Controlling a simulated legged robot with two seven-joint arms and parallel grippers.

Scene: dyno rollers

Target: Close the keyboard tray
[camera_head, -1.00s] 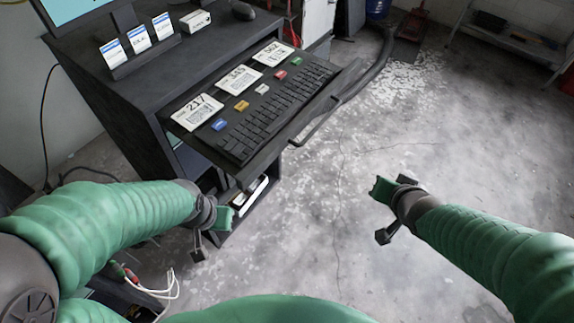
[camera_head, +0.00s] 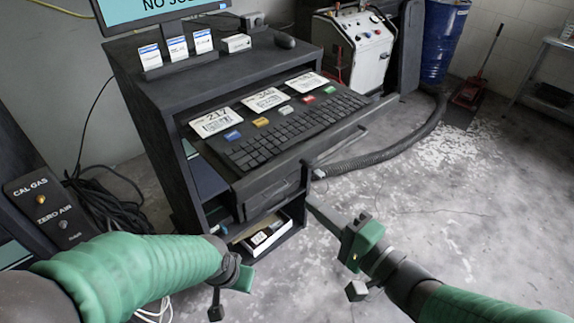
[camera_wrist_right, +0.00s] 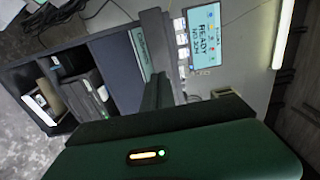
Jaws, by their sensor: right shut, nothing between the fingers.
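The keyboard tray (camera_head: 266,174) sticks out from the front of the dark cabinet (camera_head: 158,110), under its top. It carries a black keyboard (camera_head: 262,146), several coloured keys and numbered white cards. My right gripper (camera_head: 352,262) is shut and empty, to the right of and lower than the tray's front edge in the head view; I see no contact. My left gripper (camera_head: 228,290) is below the tray, near the cabinet's lower front; its jaw opening is unclear. The wrist view shows the turned cabinet shelves (camera_wrist_right: 70,85) and green casing across the bottom.
A monitor (camera_head: 160,12) stands on the cabinet top. An open lower shelf holds a box (camera_head: 266,236). A thick dark hose (camera_head: 395,150) runs along the floor behind the tray's right end. A white machine (camera_head: 355,48) and blue barrel (camera_head: 443,40) stand behind.

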